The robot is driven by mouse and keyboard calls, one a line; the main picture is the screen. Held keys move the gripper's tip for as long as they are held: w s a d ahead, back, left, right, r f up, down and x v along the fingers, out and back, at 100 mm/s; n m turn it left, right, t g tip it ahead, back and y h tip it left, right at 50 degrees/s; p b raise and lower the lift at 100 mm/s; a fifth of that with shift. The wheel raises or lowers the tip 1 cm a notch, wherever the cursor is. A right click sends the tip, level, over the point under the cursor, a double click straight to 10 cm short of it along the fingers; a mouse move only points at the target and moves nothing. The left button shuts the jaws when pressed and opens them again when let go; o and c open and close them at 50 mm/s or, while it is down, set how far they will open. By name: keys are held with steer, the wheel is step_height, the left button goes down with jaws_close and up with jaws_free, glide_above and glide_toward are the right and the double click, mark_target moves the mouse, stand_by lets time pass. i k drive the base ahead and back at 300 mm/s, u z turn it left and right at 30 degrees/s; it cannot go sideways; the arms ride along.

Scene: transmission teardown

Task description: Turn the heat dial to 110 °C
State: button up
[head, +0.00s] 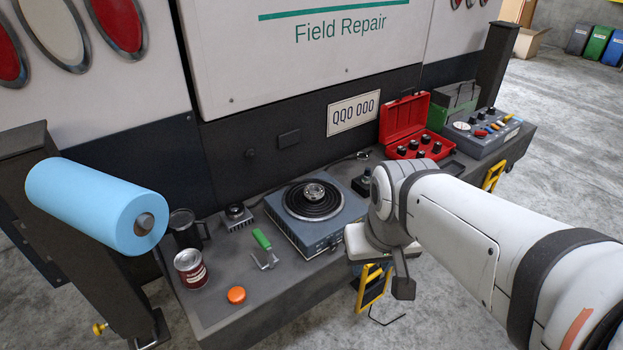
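A blue hot plate (283,227) stands on the grey bench. It has a black coil top with a round metal part (314,191) on it. Its front face carries small controls (333,242), too small to read; I cannot tell the dial's setting or any 110 °C mark. My gripper (403,287) hangs at the end of my white arm, in front of the bench and to the right of the hot plate's front. It looks apart from the hot plate. Only a dark finger shows clearly, so its opening is hidden.
A black-knobbed box (366,182), open red case (403,120) and control panel (483,133) stand right. Blue roll (85,200) overhangs left.

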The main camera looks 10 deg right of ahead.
mark_target(334, 247)
steer(key=i, duration=0.75)
steer(key=z, duration=1.5)
steer(key=k, duration=1.6)
steer(key=u, duration=0.6)
steer(key=i, duration=1)
steer(key=u, duration=0.05)
